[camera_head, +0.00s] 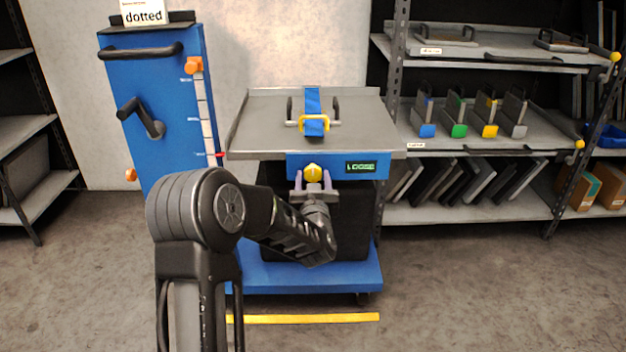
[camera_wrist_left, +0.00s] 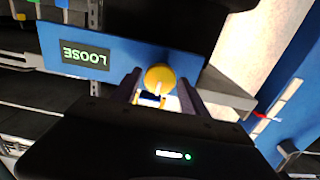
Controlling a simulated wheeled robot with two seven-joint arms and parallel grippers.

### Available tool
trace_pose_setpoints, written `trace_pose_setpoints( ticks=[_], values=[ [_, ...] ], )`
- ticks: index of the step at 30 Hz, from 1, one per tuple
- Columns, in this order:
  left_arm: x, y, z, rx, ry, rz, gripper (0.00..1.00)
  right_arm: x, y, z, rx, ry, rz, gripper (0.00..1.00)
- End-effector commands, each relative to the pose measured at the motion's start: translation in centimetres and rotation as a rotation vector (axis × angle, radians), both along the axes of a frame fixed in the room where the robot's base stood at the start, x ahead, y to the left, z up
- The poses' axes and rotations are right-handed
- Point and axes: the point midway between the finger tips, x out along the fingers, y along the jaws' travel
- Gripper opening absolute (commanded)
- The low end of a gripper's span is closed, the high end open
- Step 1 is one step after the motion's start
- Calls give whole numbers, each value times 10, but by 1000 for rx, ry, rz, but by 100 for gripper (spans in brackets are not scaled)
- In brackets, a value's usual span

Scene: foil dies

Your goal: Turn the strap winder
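The strap winder is a yellow knob (camera_head: 313,172) on the front of the blue panel (camera_head: 300,165) under the grey cart top. It also shows in the left wrist view as a yellow knob (camera_wrist_left: 158,76) with a pale pointer. A display (camera_head: 361,167) beside it reads LOOSE. A blue strap (camera_head: 312,100) runs over the top through a yellow buckle (camera_head: 301,124). My left gripper (camera_head: 313,184) is at the knob, one finger on each side, with small gaps visible. The left wrist view shows the fingers (camera_wrist_left: 159,90) apart around the knob. My right gripper is not in view.
A blue upright board (camera_head: 160,75) with a black crank (camera_head: 141,118) stands left of the cart top (camera_head: 255,115). A shelf rack (camera_head: 480,135) with colored-label dies is on the right. A yellow floor strip (camera_head: 305,319) lies before the cart's blue base (camera_head: 300,280).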

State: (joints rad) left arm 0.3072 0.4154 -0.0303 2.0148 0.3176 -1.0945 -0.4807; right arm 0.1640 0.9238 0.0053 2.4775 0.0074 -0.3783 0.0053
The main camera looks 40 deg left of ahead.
Motion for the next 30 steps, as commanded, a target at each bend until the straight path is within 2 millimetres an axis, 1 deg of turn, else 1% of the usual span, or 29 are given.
trace_pose_setpoints(
  ticks=[1, 2, 17, 24, 30],
  values=[
    [0, 0, 0, 0, 0, 0, 46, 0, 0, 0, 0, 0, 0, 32],
    [0, 0, 0, 0, 0, 0, 44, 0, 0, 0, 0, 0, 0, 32],
    [0, 0, 0, 0, 0, 0, 3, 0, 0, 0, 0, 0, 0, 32],
    [0, 0, 0, 9, 7, 0, 3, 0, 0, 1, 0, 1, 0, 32],
    [0, 0, 1, 52, 39, 0, 3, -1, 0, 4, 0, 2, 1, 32]
  ],
)
